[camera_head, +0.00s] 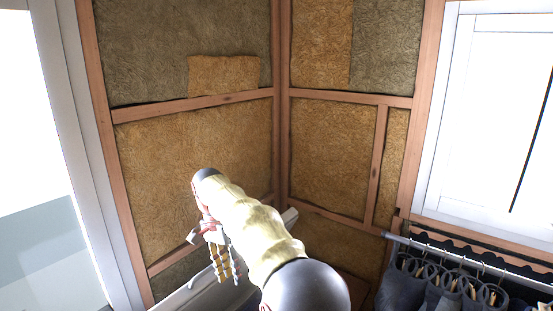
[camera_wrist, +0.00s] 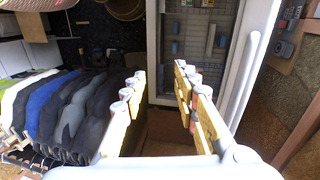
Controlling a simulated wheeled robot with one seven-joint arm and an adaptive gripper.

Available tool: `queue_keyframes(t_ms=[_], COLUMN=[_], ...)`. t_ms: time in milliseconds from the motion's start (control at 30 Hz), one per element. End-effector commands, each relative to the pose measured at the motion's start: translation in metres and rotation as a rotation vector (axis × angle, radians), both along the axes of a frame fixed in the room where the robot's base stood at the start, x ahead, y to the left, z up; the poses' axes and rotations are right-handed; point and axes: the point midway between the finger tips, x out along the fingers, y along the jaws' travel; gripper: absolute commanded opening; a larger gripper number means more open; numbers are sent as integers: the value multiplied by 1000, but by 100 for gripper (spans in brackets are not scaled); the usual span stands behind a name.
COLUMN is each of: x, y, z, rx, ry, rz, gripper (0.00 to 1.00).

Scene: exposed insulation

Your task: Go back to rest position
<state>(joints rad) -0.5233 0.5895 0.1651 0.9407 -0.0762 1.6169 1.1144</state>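My gripper (camera_head: 222,262) hangs from the far end of my arm, in the lower middle of the head view, in front of the insulated wall corner. Its yellow fingers point down. In the wrist view my gripper (camera_wrist: 160,76) shows two yellow fingers with grey joints, spread apart with a clear gap between them. Nothing is held between them. My arm, in a pale yellow cover, reaches forward from the bottom of the head view.
Insulation panels (camera_head: 190,150) in wooden framing fill the corner. Dark clothes hang from a rail (camera_head: 470,263) at lower right; more clothes (camera_wrist: 60,108) hang left in the wrist view. A white-framed cabinet (camera_wrist: 205,45) with small items lies beyond the fingers. A window (camera_head: 490,110) is at right.

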Motion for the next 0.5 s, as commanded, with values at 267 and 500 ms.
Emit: queue_keyframes(t_ms=[267,500], x=[11,-1], y=[8,3], z=[-11,-50], rx=[45,67], ry=[-21,13], rz=[171,367], gripper=[30,30])
